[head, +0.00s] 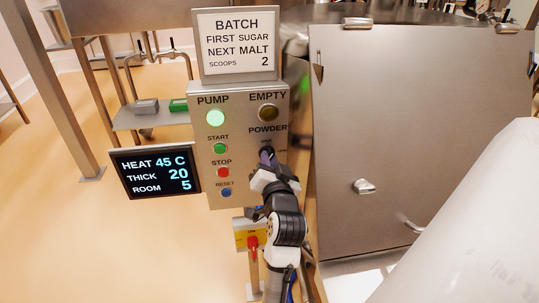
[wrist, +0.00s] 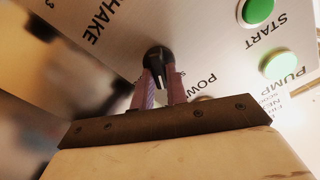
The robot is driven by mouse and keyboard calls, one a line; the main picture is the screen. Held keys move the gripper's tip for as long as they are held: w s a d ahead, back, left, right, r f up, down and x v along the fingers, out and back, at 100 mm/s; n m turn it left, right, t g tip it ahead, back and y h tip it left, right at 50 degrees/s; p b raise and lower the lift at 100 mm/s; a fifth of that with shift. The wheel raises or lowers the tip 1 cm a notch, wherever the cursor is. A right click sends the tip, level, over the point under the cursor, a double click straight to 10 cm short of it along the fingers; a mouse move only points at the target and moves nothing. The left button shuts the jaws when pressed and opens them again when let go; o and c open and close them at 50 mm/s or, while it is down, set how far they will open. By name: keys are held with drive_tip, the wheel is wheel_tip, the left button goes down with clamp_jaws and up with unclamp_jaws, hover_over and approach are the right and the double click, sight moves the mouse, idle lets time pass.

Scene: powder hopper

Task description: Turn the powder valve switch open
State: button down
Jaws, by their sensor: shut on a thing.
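The powder valve switch is a black knob (wrist: 159,58) on the grey control panel (head: 238,172), under the "POWDER" label. My gripper (wrist: 159,80) is shut on the knob, one finger on each side, in the wrist view. The knob's white pointer line shows between the fingers. In the head view my gripper (head: 266,158) reaches the panel's right side and covers most of the knob and its lower markings. The wrist view shows part of a "SHAKE" label on the panel, left of the knob.
The pump's lit green lamp (head: 215,118), green start button (head: 220,148), red stop button (head: 223,172) and blue reset button (head: 226,192) are on the panel's left half. The unlit "EMPTY" lamp (head: 268,113) is above the knob. A steel cabinet (head: 410,110) stands close on the right.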

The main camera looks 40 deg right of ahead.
drive_tip(key=shift+d+f+m+p, duration=0.1)
drive_tip(key=shift+m+p, duration=1.85)
drive_tip(key=shift+m, duration=0.85)
drive_tip(key=shift+f+m+p, duration=0.1)
drive_tip(key=shift+m+p, duration=1.85)
drive_tip(key=shift+m, duration=0.85)
drive_tip(key=c, duration=1.4)
unclamp_jaws()
drive_tip(key=shift+s, duration=0.1)
